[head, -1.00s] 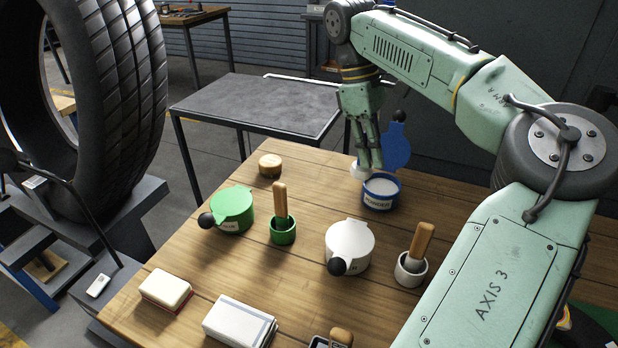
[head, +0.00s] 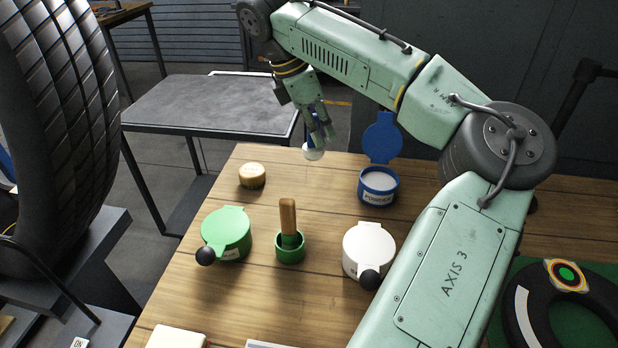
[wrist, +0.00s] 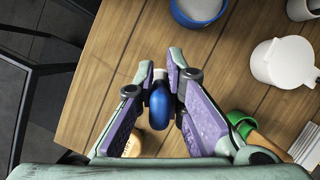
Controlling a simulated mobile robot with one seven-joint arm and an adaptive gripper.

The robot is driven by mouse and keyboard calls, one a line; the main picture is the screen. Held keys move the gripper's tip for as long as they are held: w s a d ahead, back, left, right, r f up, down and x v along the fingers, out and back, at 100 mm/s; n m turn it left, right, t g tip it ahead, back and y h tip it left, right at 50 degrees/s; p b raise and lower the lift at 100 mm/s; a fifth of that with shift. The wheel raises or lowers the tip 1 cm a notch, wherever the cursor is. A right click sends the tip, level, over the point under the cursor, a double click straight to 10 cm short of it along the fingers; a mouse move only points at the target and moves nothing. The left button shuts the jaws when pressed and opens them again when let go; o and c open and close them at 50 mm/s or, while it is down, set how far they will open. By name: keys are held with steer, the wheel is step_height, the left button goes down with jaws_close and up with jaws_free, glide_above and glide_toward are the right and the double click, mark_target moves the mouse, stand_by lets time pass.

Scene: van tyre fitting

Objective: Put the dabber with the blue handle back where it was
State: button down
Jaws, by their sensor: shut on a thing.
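My gripper (head: 318,128) is shut on the dabber, whose blue handle (wrist: 158,108) lies between the fingers in the wrist view. Its white pad (head: 314,153) hangs below the fingertips in the head view, apparently above the wooden table. The blue powder tin (head: 379,187) stands to the right of the gripper with its blue lid (head: 382,138) raised and pale powder inside. A green cup (head: 290,252) holds a tool with a wooden handle (head: 287,216). Most of the blue handle is hidden by the fingers in the head view.
A green lidded pot (head: 226,232) and a white lidded pot (head: 368,246) stand nearer the front. A round wooden piece (head: 252,176) is left of my gripper. A grey table (head: 215,103) stands behind left. A large tyre (head: 60,110) is at the left.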

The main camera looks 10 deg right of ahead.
step_height(320, 180, down, 9)
steer(key=shift+p, duration=0.65)
steer(key=shift+f, duration=0.15)
steer(key=c, duration=1.7)
jaws_free()
steer(key=b+v, duration=0.1)
steer(key=v, duration=1.1)
steer(key=shift+d+r, duration=0.1)
steer(key=shift+r, duration=0.15)
